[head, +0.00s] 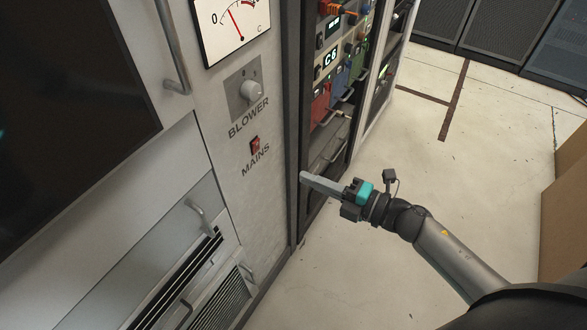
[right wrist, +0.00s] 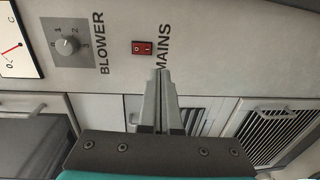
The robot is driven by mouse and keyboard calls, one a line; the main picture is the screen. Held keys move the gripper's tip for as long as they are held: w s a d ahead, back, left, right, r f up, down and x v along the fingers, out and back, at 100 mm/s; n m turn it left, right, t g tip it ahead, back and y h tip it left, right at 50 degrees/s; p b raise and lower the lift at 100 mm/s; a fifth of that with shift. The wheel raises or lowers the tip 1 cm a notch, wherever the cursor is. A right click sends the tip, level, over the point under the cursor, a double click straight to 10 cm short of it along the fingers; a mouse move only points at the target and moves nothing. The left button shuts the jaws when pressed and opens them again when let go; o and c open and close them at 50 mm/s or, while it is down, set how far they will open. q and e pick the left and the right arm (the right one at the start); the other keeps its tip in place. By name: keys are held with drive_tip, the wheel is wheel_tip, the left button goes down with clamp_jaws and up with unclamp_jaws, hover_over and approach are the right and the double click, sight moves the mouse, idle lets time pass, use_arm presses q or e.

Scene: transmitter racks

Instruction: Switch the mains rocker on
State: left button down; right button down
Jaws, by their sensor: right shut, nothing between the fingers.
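The mains rocker (head: 255,146) is a small red switch on the light grey rack panel, just above the word MAINS. It also shows in the right wrist view (right wrist: 142,48), red in a dark frame, with white marks. Which way it is tipped is too small to tell. My right gripper (head: 304,177) is shut and empty, with its fingers pointing left toward the panel. In the right wrist view its fingertips (right wrist: 159,71) appear just below and right of the rocker, apart from it. My left gripper is not in view.
The blower knob (head: 250,90) is above the rocker, with a gauge (head: 232,28) higher up. A handle (head: 200,216) and vent grilles are below. An open rack with coloured modules (head: 337,85) stands to the right. The floor (head: 420,150) around my right arm is clear.

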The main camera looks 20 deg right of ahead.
drive_tip(key=v, duration=0.3)
drive_tip(key=shift+d+f, duration=0.1)
drive_tip(key=shift+f, duration=0.2)
drive_tip(key=s+d+f+m+g+h, duration=0.1)
drive_tip(key=s+d+f+m+h, duration=0.15)
drive_tip(key=f+m, duration=0.4)
drive_tip(key=s+d+f+m+g+h, duration=0.15)
drive_tip(key=f+m+h, duration=0.25)
drive_tip(key=f, duration=0.6)
drive_tip(key=s+d+f+m+h, duration=0.3)
drive_tip(key=f+m, duration=0.2)
drive_tip(key=f, duration=0.3)
drive_tip(key=s+a+f+m+g, duration=0.3)
drive_tip(key=s+f, duration=0.4)
drive_tip(key=s, duration=0.4)
drive_tip(key=s+a+f+m+g+h, duration=0.1)
drive_tip(key=s+a+f+m+g, duration=0.2)
drive_tip(key=s, duration=0.9)
wheel_tip(320, 180, down, 5)
drive_tip(key=m+g, duration=0.1)
drive_tip(key=g, duration=0.2)
drive_tip(key=shift+m, duration=0.35)
drive_tip(key=shift+w, duration=0.1)
